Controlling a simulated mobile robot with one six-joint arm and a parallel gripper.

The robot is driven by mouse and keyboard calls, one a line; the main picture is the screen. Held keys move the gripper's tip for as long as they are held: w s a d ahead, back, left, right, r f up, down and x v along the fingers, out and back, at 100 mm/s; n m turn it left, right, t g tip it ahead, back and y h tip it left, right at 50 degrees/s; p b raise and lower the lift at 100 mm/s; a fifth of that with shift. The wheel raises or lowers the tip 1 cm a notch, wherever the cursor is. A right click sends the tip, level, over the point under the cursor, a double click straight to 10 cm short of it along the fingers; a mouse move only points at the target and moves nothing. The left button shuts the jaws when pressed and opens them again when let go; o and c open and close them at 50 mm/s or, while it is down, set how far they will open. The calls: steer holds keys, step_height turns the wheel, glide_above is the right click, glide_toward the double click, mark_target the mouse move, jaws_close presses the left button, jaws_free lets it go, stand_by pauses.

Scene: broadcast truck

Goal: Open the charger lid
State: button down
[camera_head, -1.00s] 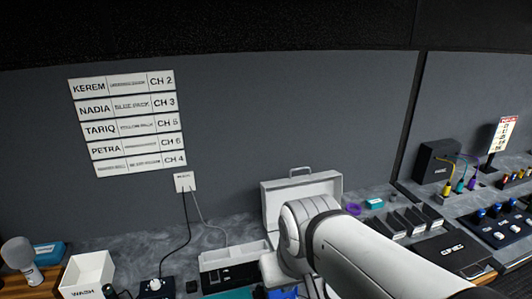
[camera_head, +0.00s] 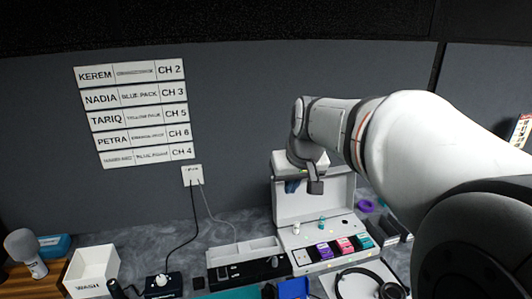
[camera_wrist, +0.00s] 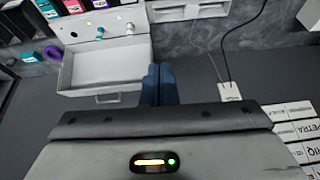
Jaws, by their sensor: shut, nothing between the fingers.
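The charger (camera_head: 322,243) is a white case at the back of the desk, with its lid (camera_head: 338,196) standing upright behind the base. Purple, pink and teal packs and two small knobs show in the uncovered base. The wrist view also shows the lid (camera_wrist: 105,72) as a shallow white tray shape. My gripper (camera_head: 292,187) has dark blue fingers, and in the head view it hangs in front of the lid's upper left part. In the wrist view the fingers (camera_wrist: 158,72) are together and empty, beside the lid's edge. I cannot tell whether they touch it.
A white WASH box (camera_head: 92,270), a microphone (camera_head: 27,252) and a white-and-black unit (camera_head: 245,262) stand to the left. Headphones (camera_head: 368,284) lie in front of the charger. A wall socket (camera_head: 192,175) has hanging cables. A purple ring (camera_head: 366,205) lies to the right.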

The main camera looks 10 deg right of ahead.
steer(key=w+d+f+t+b, duration=0.1)
steer(key=w+d+f+b, duration=0.1)
steer(key=w+d, duration=0.9)
steer(key=w+d+f+t+b, duration=0.15)
steer(key=w+d, duration=0.45)
steer(key=w, duration=1)
steer(key=p+x, duration=0.3)
steer(key=x, duration=0.7)
steer(key=shift+s+r, duration=0.2)
steer(key=shift+s, duration=1.8)
